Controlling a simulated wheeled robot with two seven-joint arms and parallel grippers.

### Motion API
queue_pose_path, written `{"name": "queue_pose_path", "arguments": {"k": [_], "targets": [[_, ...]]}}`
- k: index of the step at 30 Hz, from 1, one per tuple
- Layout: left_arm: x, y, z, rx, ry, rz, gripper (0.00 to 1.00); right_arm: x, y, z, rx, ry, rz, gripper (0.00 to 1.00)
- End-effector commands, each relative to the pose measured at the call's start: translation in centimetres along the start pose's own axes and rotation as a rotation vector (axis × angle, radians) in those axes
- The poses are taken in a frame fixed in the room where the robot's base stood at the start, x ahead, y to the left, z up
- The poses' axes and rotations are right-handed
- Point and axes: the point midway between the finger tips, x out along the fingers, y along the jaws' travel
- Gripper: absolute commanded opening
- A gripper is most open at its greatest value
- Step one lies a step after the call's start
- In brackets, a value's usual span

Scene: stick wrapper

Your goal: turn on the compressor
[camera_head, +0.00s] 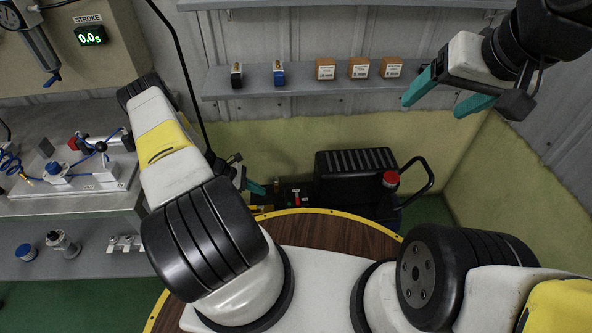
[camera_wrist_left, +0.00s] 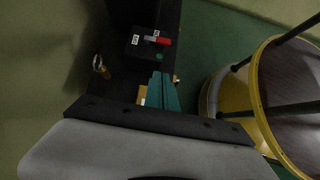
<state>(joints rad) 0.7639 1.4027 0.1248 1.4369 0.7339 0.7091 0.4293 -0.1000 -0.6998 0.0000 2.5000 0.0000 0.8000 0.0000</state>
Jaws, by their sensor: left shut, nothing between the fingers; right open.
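The compressor (camera_head: 355,165) is a dark ribbed unit on the floor against the back wall, with a red cap and a curved black handle at its right. My right gripper (camera_head: 437,98) is open and empty, raised at the upper right.
A shelf (camera_head: 300,84) with several small boxes runs along the back wall. A workbench (camera_head: 60,205) with fittings and blue hoses stands at the left. A round yellow-rimmed wooden platform (camera_head: 330,228) lies in front.

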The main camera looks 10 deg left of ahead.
Motion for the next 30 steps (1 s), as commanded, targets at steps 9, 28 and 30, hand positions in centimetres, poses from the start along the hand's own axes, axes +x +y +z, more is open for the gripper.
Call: {"name": "queue_pose_path", "arguments": {"k": [9, 28, 30], "targets": [[0.4, -0.2, -0.4, -0.016, -0.004, 0.003, 0.0, 0.0, 0.0, 0.0, 0.0, 0.0, 0.0, 0.75], [9.0, -0.3, -0.3, -0.014, -0.006, 0.0, 0.0, 0.0, 0.0, 0.0, 0.0, 0.0, 0.0, 0.75], [10.3, -0.3, -0.3, -0.014, -0.004, 0.001, 0.0, 0.0, 0.0, 0.0, 0.0, 0.0, 0.0, 0.75]]}}
